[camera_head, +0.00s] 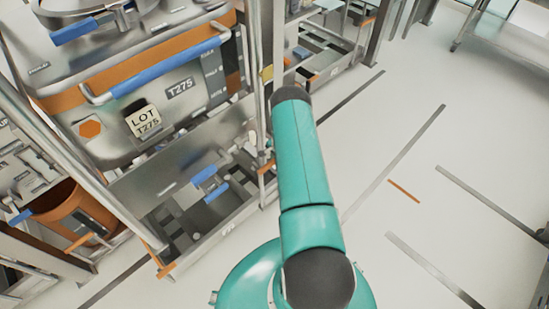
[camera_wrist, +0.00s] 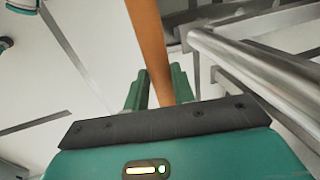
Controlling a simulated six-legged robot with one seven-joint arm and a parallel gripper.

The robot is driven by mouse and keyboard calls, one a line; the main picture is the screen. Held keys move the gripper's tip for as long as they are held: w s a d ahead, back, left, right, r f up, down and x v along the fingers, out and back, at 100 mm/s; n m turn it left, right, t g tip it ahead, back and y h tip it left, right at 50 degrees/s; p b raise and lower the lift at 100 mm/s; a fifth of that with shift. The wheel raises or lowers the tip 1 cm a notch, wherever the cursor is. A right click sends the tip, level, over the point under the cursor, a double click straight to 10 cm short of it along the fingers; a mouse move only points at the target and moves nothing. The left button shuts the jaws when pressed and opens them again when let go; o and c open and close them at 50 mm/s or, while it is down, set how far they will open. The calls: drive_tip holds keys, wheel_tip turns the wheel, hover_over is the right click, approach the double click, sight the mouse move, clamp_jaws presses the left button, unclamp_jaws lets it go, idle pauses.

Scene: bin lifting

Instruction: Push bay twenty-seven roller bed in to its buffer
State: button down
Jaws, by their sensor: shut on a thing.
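The roller bed (camera_head: 226,229) is a low steel frame with dark gaps and orange end pieces, at floor level in the rack in the head view. A small mark on its front rail is too small to read surely. In the wrist view, my gripper (camera_wrist: 158,92) has its green fingers on either side of an orange bar (camera_wrist: 150,45) and is shut on it. In the head view, my arm hides the gripper; an orange piece (camera_head: 266,167) shows beside the arm at the bed's right end. I cannot tell whether it is the same bar.
A steel bin (camera_head: 180,88) labelled T275, with a blue handle, stands above the bed. A blue-handled part (camera_head: 209,183) rises over the bed. Rack posts (camera_head: 277,40) stand close to my arm. An orange tub (camera_head: 75,212) is at left. The marked floor (camera_head: 420,140) at right is clear.

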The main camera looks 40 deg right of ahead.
drive_tip(key=shift+s+d+f, duration=0.15)
drive_tip(key=shift+s+f, duration=0.05)
drive_tip(key=c, duration=1.2)
unclamp_jaws()
drive_tip(key=shift+f, duration=0.1)
drive_tip(key=shift+o, duration=0.2)
drive_tip(key=shift+w+r, duration=0.1)
drive_tip(key=shift+r, duration=0.1)
drive_tip(key=shift+r, duration=0.35)
wheel_tip(320, 180, up, 13)
drive_tip(key=s, duration=0.2)
drive_tip(key=shift+s+f, duration=0.15)
drive_tip(key=shift+s, duration=0.25)
